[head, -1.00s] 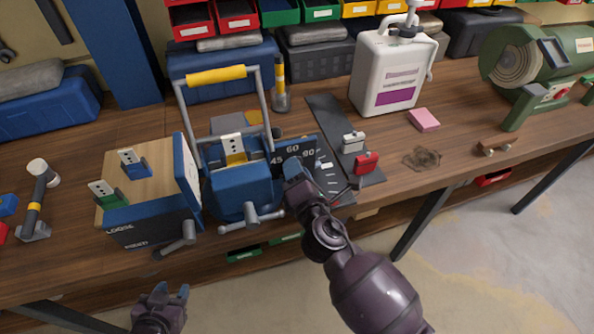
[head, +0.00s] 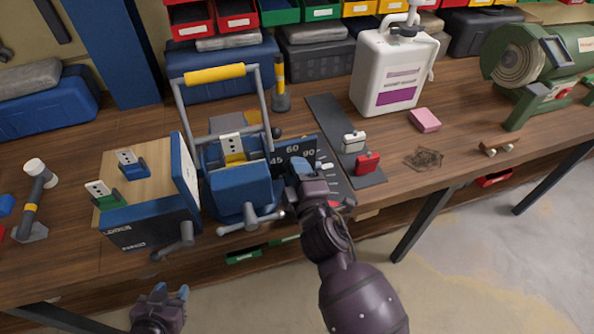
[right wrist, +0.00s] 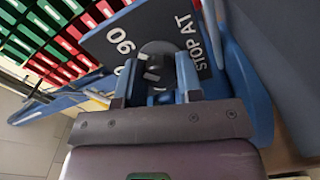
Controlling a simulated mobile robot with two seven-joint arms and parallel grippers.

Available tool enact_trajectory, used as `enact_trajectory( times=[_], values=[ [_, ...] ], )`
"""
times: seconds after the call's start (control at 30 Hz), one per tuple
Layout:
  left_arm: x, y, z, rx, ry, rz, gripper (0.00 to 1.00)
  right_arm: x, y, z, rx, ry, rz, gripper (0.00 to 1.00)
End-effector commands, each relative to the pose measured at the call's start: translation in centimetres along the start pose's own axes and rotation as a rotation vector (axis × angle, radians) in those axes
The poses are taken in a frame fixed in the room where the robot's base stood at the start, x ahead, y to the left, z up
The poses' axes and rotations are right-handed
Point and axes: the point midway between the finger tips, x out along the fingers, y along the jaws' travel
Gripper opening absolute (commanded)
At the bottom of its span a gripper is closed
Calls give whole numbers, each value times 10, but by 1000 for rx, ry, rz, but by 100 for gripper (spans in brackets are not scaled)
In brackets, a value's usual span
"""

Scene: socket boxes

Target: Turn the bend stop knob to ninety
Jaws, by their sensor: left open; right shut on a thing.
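The dark bend stop plate (head: 290,152), marked 45, 60 and 90, stands at the right side of the blue bending machine (head: 240,188). In the right wrist view the plate (right wrist: 120,25) shows "90" and "STOP AT". The black knob (right wrist: 154,55) sits in front of it, between the fingers of my right gripper (right wrist: 158,85). My right gripper (head: 300,172) is shut on the knob and hides it in the head view. Which number the knob points to cannot be told. My left gripper (head: 170,292) is open and empty, low in front of the bench.
A wooden-topped blue box (head: 150,215) with small socket pieces stands left of the machine. A dark strip (head: 330,120) with a white and a red block (head: 367,163) lies right. A white jug (head: 390,75), pink block (head: 425,120) and green grinder (head: 545,65) stand further right.

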Motion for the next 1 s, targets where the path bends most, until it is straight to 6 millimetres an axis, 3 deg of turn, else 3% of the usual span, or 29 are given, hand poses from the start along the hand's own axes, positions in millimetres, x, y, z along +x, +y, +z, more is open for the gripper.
enact_trajectory(
  times=[0.73, 0.77, 0.9, 1.0],
  values=[
    [-1, 0, 2, 0, -3, -1, 43, 0, -1, 0, 94, 0, -1, 10],
    [-1, 0, 2, 0, -3, -1, 43, 0, -1, 0, 94, 0, -1, 35],
    [-1, 0, 1, 0, -2, -1, 43, 0, -1, 0, 94, 0, -1, 56],
    [-1, 0, 1, 0, -2, 0, 43, 0, 0, 0, 93, 0, -1, 59]
  ],
)
